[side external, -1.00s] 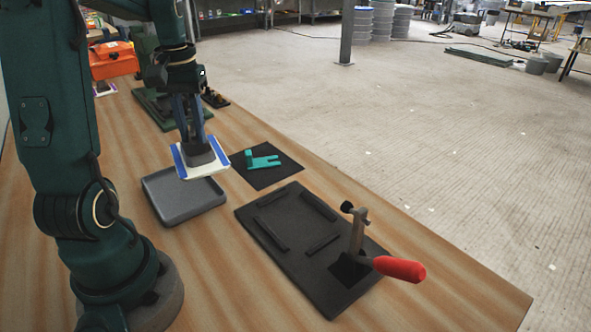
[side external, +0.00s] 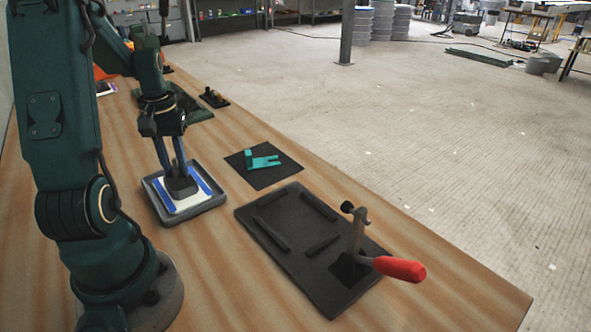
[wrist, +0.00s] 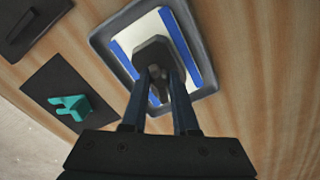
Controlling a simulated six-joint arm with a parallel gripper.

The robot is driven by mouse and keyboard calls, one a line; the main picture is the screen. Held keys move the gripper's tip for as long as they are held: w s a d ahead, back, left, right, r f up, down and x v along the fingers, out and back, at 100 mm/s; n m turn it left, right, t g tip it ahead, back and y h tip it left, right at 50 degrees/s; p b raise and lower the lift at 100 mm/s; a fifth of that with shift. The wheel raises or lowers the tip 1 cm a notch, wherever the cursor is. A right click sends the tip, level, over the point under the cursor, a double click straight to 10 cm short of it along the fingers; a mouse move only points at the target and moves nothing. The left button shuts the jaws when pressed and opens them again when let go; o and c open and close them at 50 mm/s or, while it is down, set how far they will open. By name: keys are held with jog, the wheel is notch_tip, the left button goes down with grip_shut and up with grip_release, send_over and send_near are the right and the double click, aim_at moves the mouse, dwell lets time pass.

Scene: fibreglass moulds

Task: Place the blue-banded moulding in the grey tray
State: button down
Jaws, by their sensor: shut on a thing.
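The blue-banded moulding (side external: 200,183) is a white panel with a blue band along each of two sides and a dark raised block in its middle. It lies within the rim of the grey tray (side external: 215,205) in the side view. My gripper (side external: 177,172) points down and is shut on the moulding's dark block. The wrist view shows the moulding (wrist: 127,40) inside the tray (wrist: 98,43), with my gripper's fingers (wrist: 160,88) at the block. I cannot tell whether the panel rests fully on the tray floor.
A black fixture plate (side external: 285,262) with a red-handled clamp (side external: 398,268) stands right of the tray. A teal bracket (side external: 262,162) lies on a black mat (side external: 268,180) behind it. A small black clamp (side external: 213,98) is further back. Bare wood surrounds the tray's front.

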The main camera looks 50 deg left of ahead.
jog(key=shift+f, duration=0.15)
jog(key=c, duration=0.7)
grip_release()
notch_tip(320, 180, up, 11)
jog(key=w+d+r+m+t+y, duration=0.1)
jog(key=w+d+m, duration=0.15)
jog(key=d, duration=0.35)
jog(key=w+d+r+m+t, duration=0.1)
jog(key=d+r+m, duration=0.15)
jog(key=d, duration=0.35)
jog(key=shift+s+d+f+m+t+h, duration=0.15)
jog(key=shift+s+d+f+m+t, duration=0.65)
jog(key=shift+d, duration=1.35)
jog(key=shift+s+d+f+m+t+h, duration=0.35)
jog(key=shift+d+m, duration=0.85)
jog(key=shift+d, duration=0.95)
jog(key=shift+s+d+f+m+t, duration=0.55)
jog(key=shift+d+m, duration=0.45)
jog(key=shift+d, duration=1.15)
jog(key=shift+s+r, duration=0.1)
